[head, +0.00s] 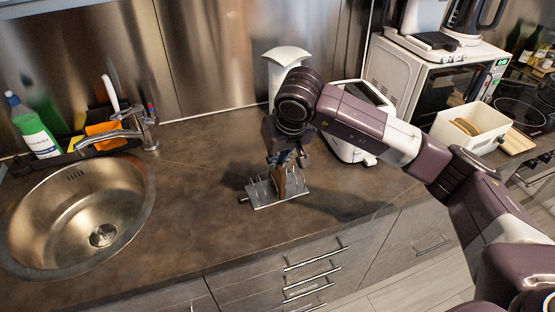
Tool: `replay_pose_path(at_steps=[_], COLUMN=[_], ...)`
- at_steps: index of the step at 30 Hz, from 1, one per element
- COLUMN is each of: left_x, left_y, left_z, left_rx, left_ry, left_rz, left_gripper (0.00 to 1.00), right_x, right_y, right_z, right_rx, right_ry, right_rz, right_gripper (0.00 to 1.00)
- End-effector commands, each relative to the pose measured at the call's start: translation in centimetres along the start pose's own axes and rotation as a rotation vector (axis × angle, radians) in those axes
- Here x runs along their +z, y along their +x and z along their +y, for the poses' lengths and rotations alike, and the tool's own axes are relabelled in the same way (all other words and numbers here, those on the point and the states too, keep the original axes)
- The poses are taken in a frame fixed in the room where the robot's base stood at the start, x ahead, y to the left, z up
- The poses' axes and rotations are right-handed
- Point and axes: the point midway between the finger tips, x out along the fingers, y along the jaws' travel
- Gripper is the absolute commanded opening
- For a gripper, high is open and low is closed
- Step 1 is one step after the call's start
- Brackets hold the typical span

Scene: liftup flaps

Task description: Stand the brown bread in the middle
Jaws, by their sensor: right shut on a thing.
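The brown bread (291,184) is a small brown slice seen edge-on and roughly upright below my right gripper. My right gripper (285,164) points down and is shut on its upper part. The bread is at a metal rack (263,201) with thin upright prongs on a flat base, on the counter. Its lower edge is among or just above the prongs, right of the rack's centre in the picture; I cannot tell whether it touches the base. My gripper hides part of the bread and the rack's back. My left gripper is out of view.
The brown counter (205,170) is clear left of the rack. A steel sink (80,210) is at the left. A white appliance (352,148) and a white paper-towel-like stand (287,58) are behind the arm. A white bin (452,128) with bread slices is at the right, before a microwave (430,85).

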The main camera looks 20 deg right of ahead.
Motion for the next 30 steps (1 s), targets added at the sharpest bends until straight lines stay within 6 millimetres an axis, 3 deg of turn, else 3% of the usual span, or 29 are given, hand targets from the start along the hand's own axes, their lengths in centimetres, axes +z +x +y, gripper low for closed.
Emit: replay_pose_path(at_steps=[9,10,15,25,30], left_x=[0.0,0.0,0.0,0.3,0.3], left_y=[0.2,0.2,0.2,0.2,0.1], left_z=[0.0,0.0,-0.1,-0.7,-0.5], left_rx=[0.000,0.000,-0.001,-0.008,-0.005], left_ry=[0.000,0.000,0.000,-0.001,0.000], left_rz=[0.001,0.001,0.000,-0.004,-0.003], left_gripper=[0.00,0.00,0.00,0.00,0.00], right_x=[0.1,0.1,0.1,0.0,-0.1], right_y=[0.1,0.1,0.1,-0.2,-2.5], right_z=[0.0,0.0,0.0,0.0,0.0], right_rx=[0.000,0.000,0.000,0.000,-0.001], right_ry=[0.000,0.000,0.000,0.000,-0.002], right_rz=[0.000,0.000,0.000,0.001,0.005], right_gripper=[0.00,0.12,0.30,0.30,0.30])
